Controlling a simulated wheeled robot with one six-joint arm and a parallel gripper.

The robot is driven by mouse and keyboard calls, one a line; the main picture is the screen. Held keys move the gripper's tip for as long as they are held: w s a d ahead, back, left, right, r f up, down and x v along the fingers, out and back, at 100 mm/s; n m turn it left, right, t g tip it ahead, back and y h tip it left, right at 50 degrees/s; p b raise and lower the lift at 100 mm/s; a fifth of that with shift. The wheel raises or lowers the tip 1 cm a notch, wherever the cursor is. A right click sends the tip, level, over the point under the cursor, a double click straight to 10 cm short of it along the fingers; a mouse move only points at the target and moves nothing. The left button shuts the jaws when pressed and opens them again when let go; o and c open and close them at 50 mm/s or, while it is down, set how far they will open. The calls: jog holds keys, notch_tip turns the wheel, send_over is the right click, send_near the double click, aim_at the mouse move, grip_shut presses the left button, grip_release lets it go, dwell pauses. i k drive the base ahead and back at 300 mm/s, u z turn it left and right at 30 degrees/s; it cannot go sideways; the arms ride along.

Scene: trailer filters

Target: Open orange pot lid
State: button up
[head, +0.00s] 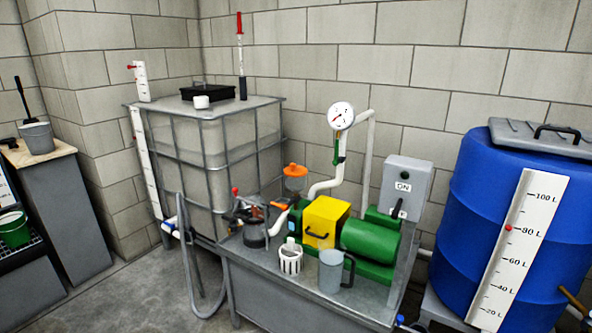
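An orange lid (295,170) sits on top of a small pot (294,185) with a brownish-orange tint, at the left end of the green and yellow pump set. The lid appears to be seated on the pot. An orange handle-like piece (281,205) shows just below and left of it. My gripper does not show in the head view.
A dark cluttered item with a red knob (250,215), a white basket (290,258) and a grey jug (331,271) stand on the metal bench (270,290). A yellow box (325,221), gauge (341,115) and white pipe are right of the pot. A caged tank (210,160) stands behind.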

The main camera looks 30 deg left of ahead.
aim_at(294, 170)
jog(key=k, duration=0.55)
jog(key=u, duration=0.5)
jog(key=i, duration=0.5)
jog(key=u, duration=0.6)
jog(key=i, duration=1.6)
jog(key=z, duration=0.45)
